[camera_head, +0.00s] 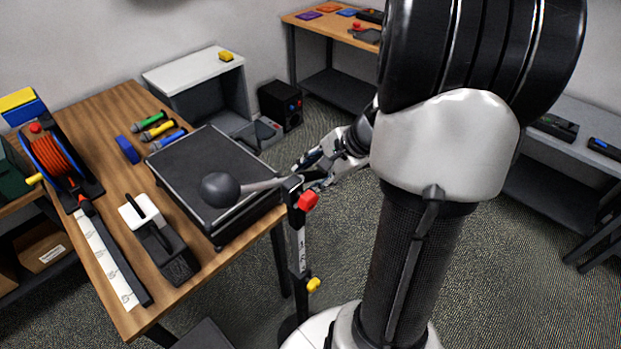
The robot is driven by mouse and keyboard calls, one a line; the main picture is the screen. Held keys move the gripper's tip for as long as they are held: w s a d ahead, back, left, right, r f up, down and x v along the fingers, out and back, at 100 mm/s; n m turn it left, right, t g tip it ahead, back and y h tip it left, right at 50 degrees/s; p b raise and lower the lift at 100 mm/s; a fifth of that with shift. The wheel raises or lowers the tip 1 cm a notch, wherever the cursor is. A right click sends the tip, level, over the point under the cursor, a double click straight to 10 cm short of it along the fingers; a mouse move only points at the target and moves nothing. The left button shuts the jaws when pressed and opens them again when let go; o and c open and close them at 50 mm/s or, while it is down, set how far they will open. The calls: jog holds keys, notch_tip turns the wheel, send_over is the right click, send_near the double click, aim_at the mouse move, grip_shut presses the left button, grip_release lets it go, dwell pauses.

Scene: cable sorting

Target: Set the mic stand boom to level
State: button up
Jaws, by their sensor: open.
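The mic stand has an upright post (298,245) at the table's right front corner, with a red knob (307,201) near its top and a yellow knob (313,284) lower down. Its boom (262,185) extends left from the top of the post over a black tray and ends in a dark round ball (220,189). In this view the boom looks close to horizontal; its true tilt is hard to judge. My gripper (311,174) is open, just right of the post top, close to the boom's right end. Whether the fingers touch it is unclear.
The wooden table (105,107) holds the black tray (205,165), an orange cable reel (52,157), a label strip (105,258), a white-and-black tool (158,235) and colored cable ties (158,129). A black box (280,105) stands on the floor behind.

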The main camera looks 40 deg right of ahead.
jog(key=shift+w+f, duration=0.15)
jog(key=shift+f, duration=0.05)
jog(key=shift+c, duration=0.5)
grip_shut()
